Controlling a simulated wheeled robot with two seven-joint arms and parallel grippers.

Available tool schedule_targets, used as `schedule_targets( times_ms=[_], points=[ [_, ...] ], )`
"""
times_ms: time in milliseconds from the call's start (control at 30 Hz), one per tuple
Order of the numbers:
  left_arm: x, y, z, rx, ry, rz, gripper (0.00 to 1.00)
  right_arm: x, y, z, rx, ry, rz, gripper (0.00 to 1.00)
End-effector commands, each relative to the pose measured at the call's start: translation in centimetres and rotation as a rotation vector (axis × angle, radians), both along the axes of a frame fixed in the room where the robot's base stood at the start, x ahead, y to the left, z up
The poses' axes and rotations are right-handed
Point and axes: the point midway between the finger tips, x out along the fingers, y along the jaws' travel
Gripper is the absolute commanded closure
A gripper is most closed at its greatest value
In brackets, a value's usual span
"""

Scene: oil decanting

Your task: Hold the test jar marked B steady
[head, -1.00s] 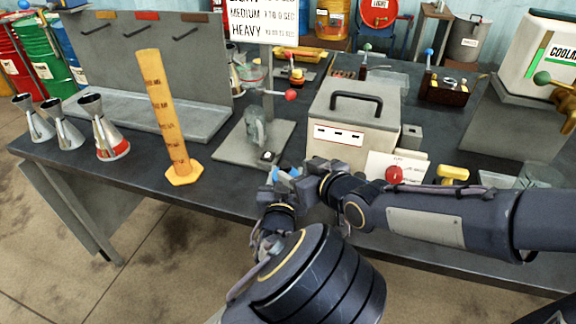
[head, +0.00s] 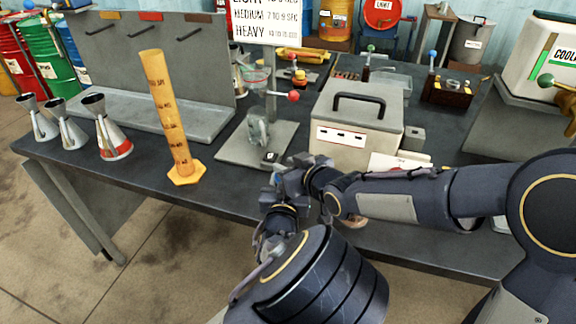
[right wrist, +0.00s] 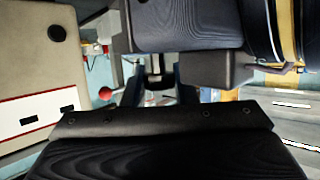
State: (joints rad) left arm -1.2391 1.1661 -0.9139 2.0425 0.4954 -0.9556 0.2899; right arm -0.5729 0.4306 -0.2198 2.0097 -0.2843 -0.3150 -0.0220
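My right gripper (head: 288,182) is at the front edge of the bench, in front of the lidded grey box. In the right wrist view two dark blue fingers stand apart (right wrist: 158,92), with a grey and white shape seen between them that I cannot identify. My left gripper (head: 272,198) is right beside the right one; its fingers are hidden and its hold cannot be told. A clear glass jar (head: 258,128) stands upright on the grey stand base, behind and left of the grippers. No letter B can be read on it.
The lidded box (head: 350,110) stands close behind my right arm. A tall orange graduated cylinder (head: 167,115) and several metal funnels (head: 105,130) stand to the left. A red-knobbed stand (head: 293,96) rises behind the jar. Bench surface between cylinder and stand base is clear.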

Motion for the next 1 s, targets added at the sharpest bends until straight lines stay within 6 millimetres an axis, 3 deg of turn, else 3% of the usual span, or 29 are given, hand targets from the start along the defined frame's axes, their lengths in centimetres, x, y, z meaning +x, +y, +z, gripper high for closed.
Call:
schedule_targets(
  times_ms=[33,133,1000],
  points=[
    [0.01,0.00,0.04,0.000,-0.001,0.000,0.92,0.00,-0.02,0.00,0.000,0.000,0.000,0.86],
    [0.01,0.01,0.04,0.000,-0.001,0.000,0.92,0.00,-0.02,0.00,0.000,0.000,0.000,1.00],
    [0.01,0.01,0.04,0.000,-0.001,0.000,0.92,0.00,-0.02,0.33,0.000,0.000,0.000,1.00]
  ],
)
